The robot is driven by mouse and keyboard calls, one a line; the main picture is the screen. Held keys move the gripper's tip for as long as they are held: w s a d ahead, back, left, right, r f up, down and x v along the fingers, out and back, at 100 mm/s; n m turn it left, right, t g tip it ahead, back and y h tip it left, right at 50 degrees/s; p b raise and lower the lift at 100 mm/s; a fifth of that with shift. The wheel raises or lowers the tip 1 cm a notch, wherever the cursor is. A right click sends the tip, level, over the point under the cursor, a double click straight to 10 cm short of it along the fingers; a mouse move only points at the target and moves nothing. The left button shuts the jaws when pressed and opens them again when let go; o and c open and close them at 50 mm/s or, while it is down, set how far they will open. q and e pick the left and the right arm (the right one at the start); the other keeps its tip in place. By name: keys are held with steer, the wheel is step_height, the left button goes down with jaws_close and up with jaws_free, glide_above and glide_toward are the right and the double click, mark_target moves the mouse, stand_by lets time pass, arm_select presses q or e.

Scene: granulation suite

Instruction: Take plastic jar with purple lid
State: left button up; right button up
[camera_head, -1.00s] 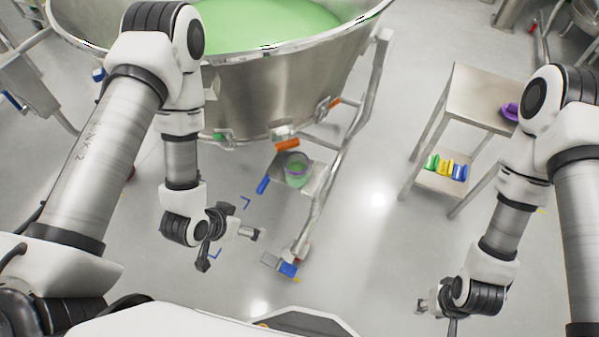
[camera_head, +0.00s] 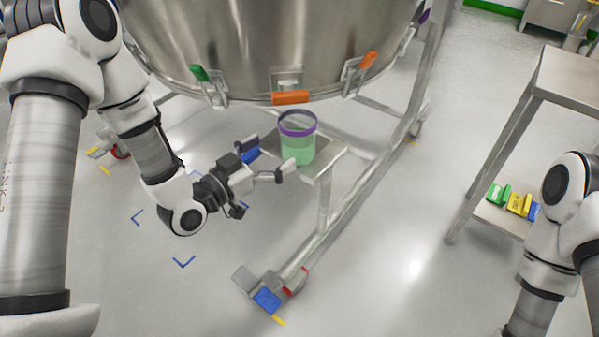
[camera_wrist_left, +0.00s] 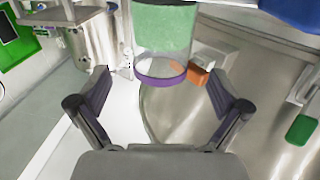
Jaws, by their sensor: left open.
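The clear plastic jar (camera_head: 298,150) with a purple lid or rim stands upright on a small metal shelf under the big steel bowl. It has pale green material in its lower part. My left gripper (camera_head: 270,157) is open and empty, just left of the jar, with its fingers pointing toward it. In the left wrist view the jar (camera_wrist_left: 163,35) appears upside down, ahead of and between the open fingers (camera_wrist_left: 165,92). I see no contact with it. My right arm is at the lower right of the head view, with its gripper out of frame.
The steel bowl (camera_head: 270,45) hangs above, with orange (camera_head: 290,97) and green (camera_head: 198,73) latches near the jar. The small shelf (camera_head: 328,160) adjoins the metal frame (camera_head: 365,190). A side table (camera_head: 570,75) holds coloured items at right. The floor between is clear.

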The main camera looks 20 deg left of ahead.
mark_target(309, 126)
arm_select(q)
steer(key=shift+w+d, duration=0.2)
steer(key=shift+w, duration=0.15)
steer(key=b+x, duration=0.3)
steer(key=x, duration=0.3)
steer(key=shift+w+b, duration=0.3)
steer(key=shift+b, duration=0.05)
steer(key=shift+w+d+r, duration=0.1)
steer(key=shift+w+d, duration=0.1)
steer(key=shift+w, duration=0.05)
steer(key=c, duration=1.2)
